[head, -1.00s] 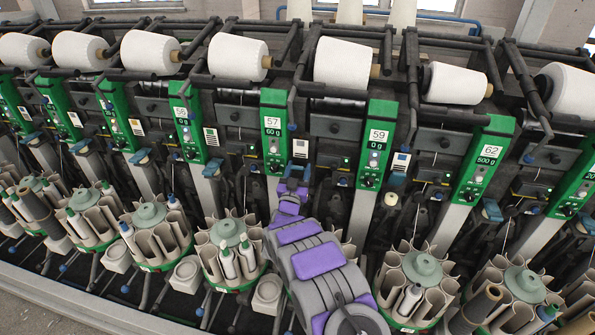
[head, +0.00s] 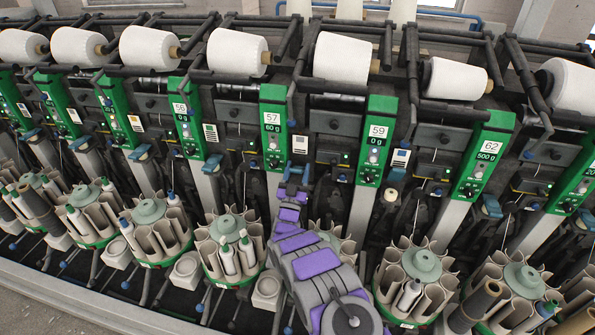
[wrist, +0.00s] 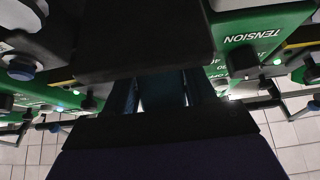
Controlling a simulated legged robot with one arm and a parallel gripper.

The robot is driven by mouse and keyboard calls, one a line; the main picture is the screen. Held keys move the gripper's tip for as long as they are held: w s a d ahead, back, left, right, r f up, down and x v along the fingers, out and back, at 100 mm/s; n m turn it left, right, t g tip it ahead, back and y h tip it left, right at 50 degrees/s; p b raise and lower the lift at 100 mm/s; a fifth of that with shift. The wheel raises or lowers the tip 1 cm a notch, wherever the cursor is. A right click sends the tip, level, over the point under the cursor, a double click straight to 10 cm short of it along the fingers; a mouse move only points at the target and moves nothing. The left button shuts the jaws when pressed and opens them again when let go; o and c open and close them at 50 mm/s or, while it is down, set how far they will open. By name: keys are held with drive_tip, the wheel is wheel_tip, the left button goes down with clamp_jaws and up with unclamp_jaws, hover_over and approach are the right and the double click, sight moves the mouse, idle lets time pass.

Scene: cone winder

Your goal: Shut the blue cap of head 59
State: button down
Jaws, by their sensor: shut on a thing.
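Head 59 has a green panel (head: 375,140) marked "59" and "0 g", right of centre in the head view. My gripper (head: 297,172) is in the gap between panels 57 and 59, low in front of the machine. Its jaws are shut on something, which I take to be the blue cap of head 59. The jaws hide most of it, so its angle cannot be told. In the wrist view the two dark bluish fingers stand close together, with a dim grey-green thing (wrist: 161,88) between them.
Panel 57 (head: 272,125) stands close to the left of my gripper. Another blue cap (head: 397,174) shows right of panel 59. Bobbin magazines (head: 228,245) line the front below. In the wrist view, a green panel marked TENSION (wrist: 250,45) is close on the right.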

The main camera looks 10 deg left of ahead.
drive_tip(key=shift+s+a+f, duration=0.1)
drive_tip(key=shift+a, duration=0.05)
drive_tip(key=c, duration=0.7)
unclamp_jaws()
drive_tip(key=shift+a+p+v, duration=0.2)
drive_tip(key=shift+p+v, duration=0.15)
drive_tip(key=shift+v, duration=0.7)
drive_tip(key=shift+s+d+p, duration=0.2)
drive_tip(key=shift+s+p, duration=0.7)
drive_tip(key=shift+s, duration=4.7)
drive_tip(key=shift+r, duration=0.25)
